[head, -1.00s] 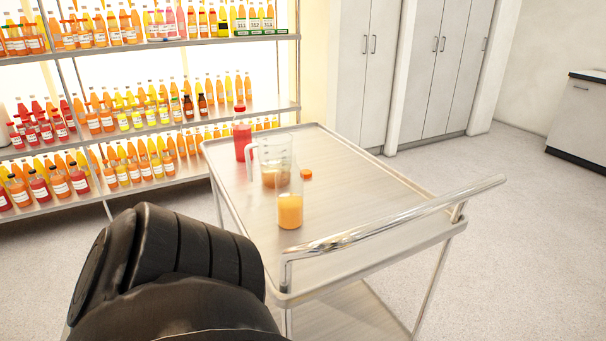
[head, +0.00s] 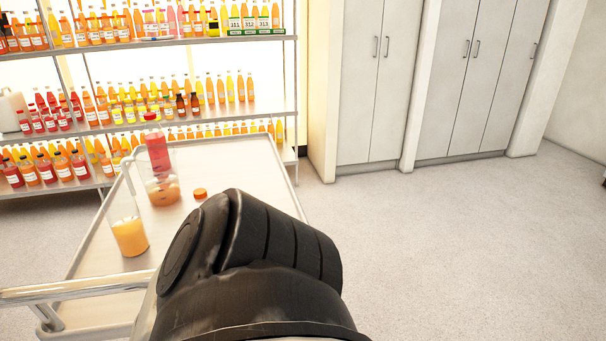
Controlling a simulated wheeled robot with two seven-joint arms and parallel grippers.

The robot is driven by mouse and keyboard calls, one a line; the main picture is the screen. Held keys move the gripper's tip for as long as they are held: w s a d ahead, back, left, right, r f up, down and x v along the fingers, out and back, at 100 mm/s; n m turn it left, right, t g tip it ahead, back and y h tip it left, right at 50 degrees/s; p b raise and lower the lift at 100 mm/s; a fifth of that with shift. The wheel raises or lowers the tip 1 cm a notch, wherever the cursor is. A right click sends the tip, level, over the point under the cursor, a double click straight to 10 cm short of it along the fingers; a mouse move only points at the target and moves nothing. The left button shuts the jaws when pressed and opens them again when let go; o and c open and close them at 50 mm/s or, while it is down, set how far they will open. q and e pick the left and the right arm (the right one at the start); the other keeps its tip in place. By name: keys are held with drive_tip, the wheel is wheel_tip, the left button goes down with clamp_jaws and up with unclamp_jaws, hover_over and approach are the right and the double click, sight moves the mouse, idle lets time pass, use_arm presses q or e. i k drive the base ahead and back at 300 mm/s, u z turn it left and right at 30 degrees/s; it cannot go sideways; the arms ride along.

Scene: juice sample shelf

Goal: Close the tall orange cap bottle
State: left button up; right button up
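An open clear bottle (head: 130,238) with orange juice in its lower part stands upright on the metal cart (head: 88,262), near its left side. An orange cap (head: 200,194) lies apart from it on the cart top, to the right and farther back. Neither of my grippers shows. One of my dark arm links fills the lower middle and hides the right part of the cart.
A clear jug (head: 165,190) holding some orange juice stands behind the bottle. A bottle with red juice (head: 158,155) and a red cap stands behind the jug. A shelf (head: 258,108) of juice bottles is at the back left. The floor (head: 440,240) on the right is clear.

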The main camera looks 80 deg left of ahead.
sight(119, 205)
drive_tip(key=i, duration=1.4)
drive_tip(key=z, duration=3.55)
drive_tip(key=k, duration=2.55)
drive_tip(key=z, duration=1.75)
